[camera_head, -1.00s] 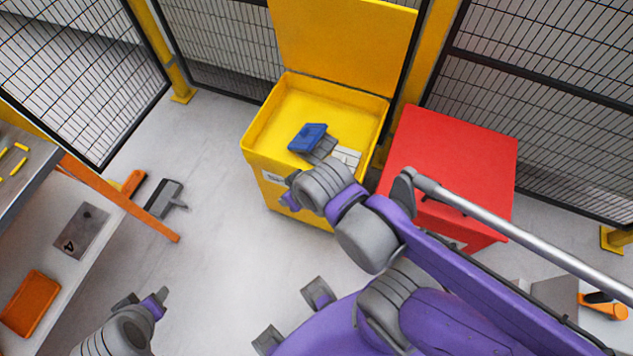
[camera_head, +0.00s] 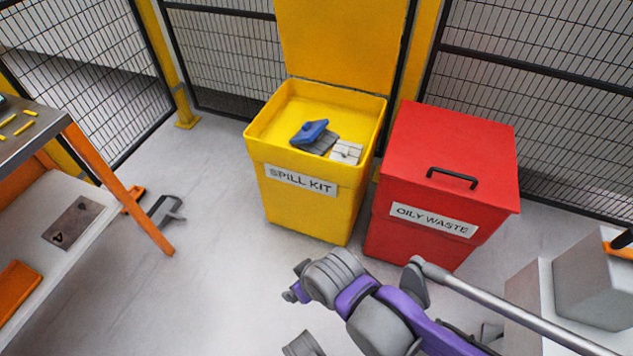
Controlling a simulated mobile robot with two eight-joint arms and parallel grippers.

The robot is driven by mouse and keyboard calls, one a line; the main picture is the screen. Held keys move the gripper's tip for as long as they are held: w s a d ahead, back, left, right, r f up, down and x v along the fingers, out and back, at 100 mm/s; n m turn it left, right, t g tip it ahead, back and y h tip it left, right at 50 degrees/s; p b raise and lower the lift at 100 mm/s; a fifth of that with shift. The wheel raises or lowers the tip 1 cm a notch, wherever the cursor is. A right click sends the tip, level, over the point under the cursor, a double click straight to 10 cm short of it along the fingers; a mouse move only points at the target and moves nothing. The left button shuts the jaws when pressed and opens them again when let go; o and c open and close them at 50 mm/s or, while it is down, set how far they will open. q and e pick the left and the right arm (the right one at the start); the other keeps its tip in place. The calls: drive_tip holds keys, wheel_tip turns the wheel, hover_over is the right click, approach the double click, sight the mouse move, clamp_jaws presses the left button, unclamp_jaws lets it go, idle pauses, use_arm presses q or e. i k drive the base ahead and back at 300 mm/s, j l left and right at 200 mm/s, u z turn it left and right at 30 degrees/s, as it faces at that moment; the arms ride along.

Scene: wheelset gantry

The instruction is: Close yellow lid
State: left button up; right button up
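The yellow lid (camera_head: 342,42) stands open and upright at the back of the yellow spill kit bin (camera_head: 312,210), against the mesh fence. The bin's top is uncovered. Inside lie a blue and grey item (camera_head: 312,133) and a whitish pad (camera_head: 346,151). My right arm comes in from the lower right. Its gripper (camera_head: 293,288) hangs in front of the bin, below it in the picture and apart from the lid. The wrist hides most of its fingers, so I cannot tell its opening. My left gripper is out of view.
A red oily waste bin (camera_head: 440,180) with a closed lid and black handle (camera_head: 453,178) stands close to the right of the yellow bin. Mesh fence panels run behind both. A workbench with an orange leg (camera_head: 120,190) is at left. Open floor (camera_head: 210,240) lies between.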

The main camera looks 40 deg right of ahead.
sight(351, 44)
drive_tip(key=z, duration=1.45)
drive_tip(key=i+j+u, duration=0.15)
drive_tip(key=i, duration=0.2)
